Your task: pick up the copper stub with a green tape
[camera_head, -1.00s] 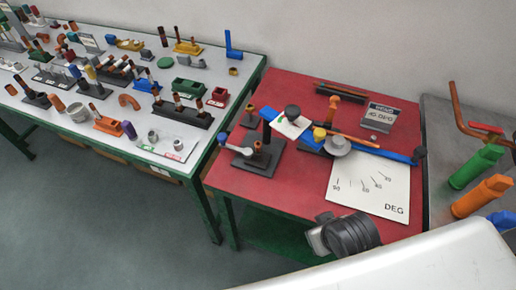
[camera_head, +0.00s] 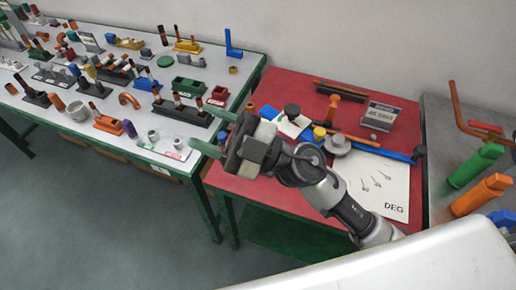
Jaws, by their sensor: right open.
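My right gripper (camera_head: 214,131) is open, with its two pale green fingers pointing left over the gap between the red table (camera_head: 240,187) and the grey-white table (camera_head: 205,70). Nothing shows between the fingers. My right arm crosses the red table from the lower right. Several copper stubs stand in stands and blocks on the grey-white table; they are small, and I cannot tell which one has a green tape. The gripper hides a black stand with an upright piece on the red table. My left gripper is out of view.
Green and orange handles (camera_head: 480,160) stand at right.

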